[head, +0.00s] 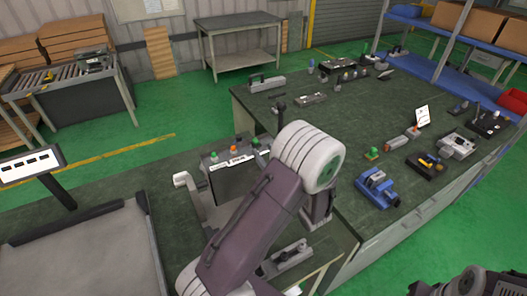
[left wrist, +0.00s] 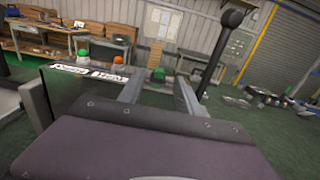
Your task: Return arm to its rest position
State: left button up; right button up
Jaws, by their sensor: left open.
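My left arm reaches in from the bottom of the head view, its purple-grey link and white joint over the near workbench. A dark control box (head: 235,172) with labels and coloured buttons stands just left of my arm. It also fills the left of the wrist view (left wrist: 85,95). My right gripper's fingers do not show.
A lever with a black knob (head: 280,106) stands close beyond my arm; it also shows in the wrist view (left wrist: 231,19). The large green-topped bench (head: 335,130) holds several parts, including a blue device (head: 376,188). A grey vise-like tool (head: 287,257) lies beside my arm.

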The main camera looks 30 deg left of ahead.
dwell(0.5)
pick_arm(q)
jog(key=shift+a+r, duration=0.15)
jog(key=shift+a, duration=0.05)
jog(key=s+a+r+n+g, duration=0.3)
jog(key=s+a+n+g, duration=0.3)
jog(key=s, duration=0.4)
jog(key=s+d+f+n+g+h, duration=0.5)
jog(key=s+f+n+h, duration=0.25)
jog(key=s, duration=0.35)
jog(key=d+f+n+t+h, duration=0.1)
jog(key=d+f+n+h, duration=0.5)
jog(key=d, duration=0.5)
jog(key=w+d+n+t+h, duration=0.2)
jog(key=w+d+n+t, duration=0.1)
jog(key=w+d+n, duration=0.1)
jog(key=shift+w+d+f+h, duration=0.4)
jog(key=shift+w+d, duration=0.4)
jog(key=shift+d, duration=0.25)
